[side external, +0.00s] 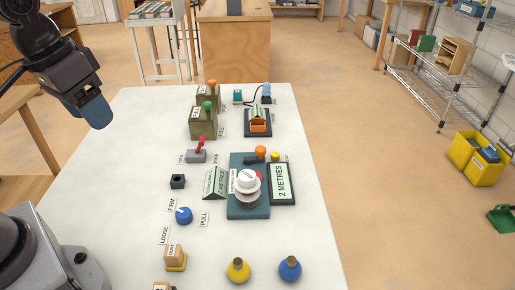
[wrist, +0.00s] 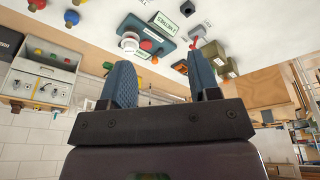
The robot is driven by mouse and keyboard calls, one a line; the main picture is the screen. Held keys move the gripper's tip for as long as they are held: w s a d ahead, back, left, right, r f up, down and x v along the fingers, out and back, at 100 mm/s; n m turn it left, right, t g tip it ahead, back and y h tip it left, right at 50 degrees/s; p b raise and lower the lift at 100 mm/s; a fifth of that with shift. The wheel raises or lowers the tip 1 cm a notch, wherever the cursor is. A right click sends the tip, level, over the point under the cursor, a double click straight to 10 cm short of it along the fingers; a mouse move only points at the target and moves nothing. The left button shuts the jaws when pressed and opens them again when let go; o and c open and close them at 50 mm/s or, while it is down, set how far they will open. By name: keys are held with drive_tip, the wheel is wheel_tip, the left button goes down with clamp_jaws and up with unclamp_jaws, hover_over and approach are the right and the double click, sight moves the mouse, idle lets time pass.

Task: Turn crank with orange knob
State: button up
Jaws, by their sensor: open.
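The crank's orange knob (side external: 261,151) stands at the far end of a teal base (side external: 236,210) on the white table in the side external view. A stacked white round part (side external: 247,180) sits on the same base, with a white label on it. The teal base (wrist: 141,27) also shows in the wrist view, beyond the fingers. My gripper (side external: 97,111) is open and empty, raised above the table's left edge, well left of the crank and apart from it. In the wrist view my gripper (wrist: 160,72) shows two blue fingers spread wide with nothing between them.
"2 METRES" signs (side external: 282,183) stand close on both sides of the teal base. A red-handled switch (side external: 197,154), a blue knob (side external: 184,215) and green-knobbed box (side external: 203,122) are nearby. Yellow and blue bulb-shaped pieces (side external: 290,268) stand at the near edge. The table's right strip is clear.

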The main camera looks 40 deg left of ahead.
drive_tip(key=w+f+n+g+h, duration=0.3)
drive_tip(key=w+f+n+h, duration=0.2)
drive_tip(key=w+f+n, duration=0.4)
drive_tip(key=n+t+h, duration=0.5)
drive_tip(key=n+t, duration=0.2)
drive_tip(key=n, duration=0.6)
approach(260, 148)
drive_tip(key=s, duration=0.2)
drive_tip(key=s+f, duration=0.1)
drive_tip(key=s, duration=0.5)
drive_tip(key=shift+f, duration=0.2)
drive_tip(key=w+a+r+n+t, duration=0.2)
drive_tip(key=w+n+t, duration=0.1)
drive_tip(key=w, duration=0.1)
drive_tip(key=shift+y, duration=0.3)
drive_tip(key=x, duration=1.3)
drive_tip(key=shift+s+d+f, duration=0.1)
drive_tip(key=shift+d+f, duration=0.1)
drive_tip(key=c, duration=0.9)
